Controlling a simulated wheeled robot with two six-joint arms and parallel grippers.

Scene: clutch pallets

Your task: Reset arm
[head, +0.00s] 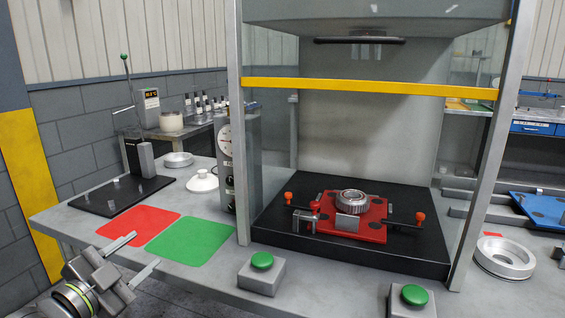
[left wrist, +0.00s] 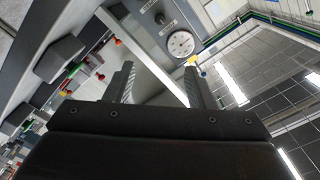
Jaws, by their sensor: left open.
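My left gripper (head: 136,256) is at the lower left of the head view, in front of the table's front edge and near the red mat and green mat. Its two fingers are apart with nothing between them. In the left wrist view the two fingers (left wrist: 160,85) also stand apart and empty, with the press frame and a round gauge (left wrist: 181,44) beyond them. My right gripper does not show in either view.
A red mat (head: 139,224) and green mat (head: 190,241) lie on the grey table. The press holds a red pallet (head: 368,233) with a metal ring part (head: 352,200). Two green-button boxes (head: 261,272) stand along the front edge. A black plate with a post (head: 100,196) is at left.

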